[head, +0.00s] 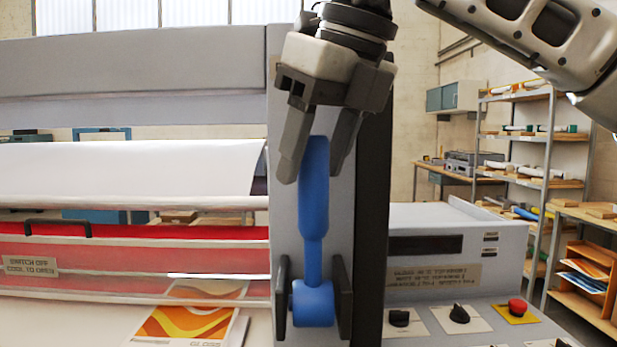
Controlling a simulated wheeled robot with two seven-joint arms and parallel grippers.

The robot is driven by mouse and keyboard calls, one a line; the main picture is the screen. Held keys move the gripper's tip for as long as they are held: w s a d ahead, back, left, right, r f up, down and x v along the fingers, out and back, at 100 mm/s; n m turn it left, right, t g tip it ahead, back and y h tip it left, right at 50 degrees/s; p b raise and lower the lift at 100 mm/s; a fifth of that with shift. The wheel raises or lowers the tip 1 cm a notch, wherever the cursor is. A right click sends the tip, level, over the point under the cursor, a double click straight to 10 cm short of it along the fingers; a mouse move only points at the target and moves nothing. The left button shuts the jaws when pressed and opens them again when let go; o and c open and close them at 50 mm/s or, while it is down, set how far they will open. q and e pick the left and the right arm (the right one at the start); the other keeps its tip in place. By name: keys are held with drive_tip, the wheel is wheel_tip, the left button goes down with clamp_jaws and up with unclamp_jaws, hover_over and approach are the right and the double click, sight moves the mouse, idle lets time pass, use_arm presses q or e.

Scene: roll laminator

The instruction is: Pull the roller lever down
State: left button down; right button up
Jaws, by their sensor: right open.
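The roller lever (314,212) is blue and stands upright on the grey side panel of the laminator. Its round hub (313,303) sits low between two dark brackets. My right gripper (316,172) comes down from above and is open. Its two fingers are on either side of the upper part of the lever's handle, one to the left and one to the right. I cannot tell whether either finger touches the handle. My left gripper is not in view.
A control box (450,245) with knobs and a red button (517,307) stands to the right of the lever. A red guard (130,255) and white film (130,175) span the left. A printed sheet (190,320) lies below. Shelves (540,140) stand behind at right.

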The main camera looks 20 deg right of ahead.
sight(311, 236)
drive_tip(key=shift+x, duration=1.4)
clamp_jaws()
